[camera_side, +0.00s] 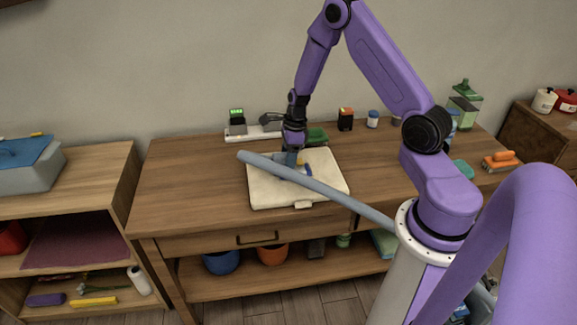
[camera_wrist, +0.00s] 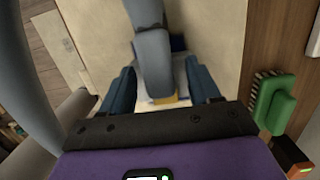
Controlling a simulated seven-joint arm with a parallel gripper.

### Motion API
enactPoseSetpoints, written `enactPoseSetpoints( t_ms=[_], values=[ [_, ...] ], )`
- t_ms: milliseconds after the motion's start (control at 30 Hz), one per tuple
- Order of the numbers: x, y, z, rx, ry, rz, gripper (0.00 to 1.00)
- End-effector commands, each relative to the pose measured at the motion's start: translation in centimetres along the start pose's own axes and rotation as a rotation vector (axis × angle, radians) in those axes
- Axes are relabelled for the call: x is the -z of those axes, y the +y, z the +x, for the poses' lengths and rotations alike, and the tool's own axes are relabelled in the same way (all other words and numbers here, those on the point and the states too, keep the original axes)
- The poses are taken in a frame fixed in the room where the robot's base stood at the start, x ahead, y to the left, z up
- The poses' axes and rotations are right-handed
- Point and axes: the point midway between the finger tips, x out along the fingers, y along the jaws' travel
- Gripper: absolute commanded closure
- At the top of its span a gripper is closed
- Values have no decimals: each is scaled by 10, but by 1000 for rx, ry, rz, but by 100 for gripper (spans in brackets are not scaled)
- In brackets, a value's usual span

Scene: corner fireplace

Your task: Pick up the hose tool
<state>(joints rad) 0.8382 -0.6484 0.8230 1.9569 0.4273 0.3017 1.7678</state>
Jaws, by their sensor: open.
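A grey-blue hose tool (camera_wrist: 153,50) lies over a pale cream board on the worktable. In the wrist view part of it runs between the two fingers of my gripper (camera_wrist: 160,68), with space on both sides. In the side view a long grey-blue tube (camera_side: 335,193) slants across the board toward the front right, partly in front of my gripper (camera_side: 289,156). My gripper points down, low over the board, open. Small blue and yellow parts (camera_wrist: 165,100) show beside and below the tool; I cannot tell whether they belong to it.
The cream board (camera_side: 325,172) lies on the wooden table (camera_side: 195,185). A green brush (camera_wrist: 272,100) lies right of my gripper in the wrist view. Small boxes and bottles stand along the table's back. An orange-handled tool (camera_side: 502,158) lies at right. The table's left part is clear.

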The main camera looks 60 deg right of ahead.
Motion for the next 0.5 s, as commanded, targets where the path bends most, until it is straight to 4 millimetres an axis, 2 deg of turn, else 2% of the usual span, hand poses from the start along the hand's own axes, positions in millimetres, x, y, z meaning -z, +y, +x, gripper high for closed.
enactPoseSetpoints(
  t_ms=[167,300,367,500],
  values=[
    [0,0,0,0,0,0,38],
    [0,0,0,0,0,0,84],
    [0,0,0,0,0,0,100],
    [0,0,0,1,0,0,100]
  ],
)
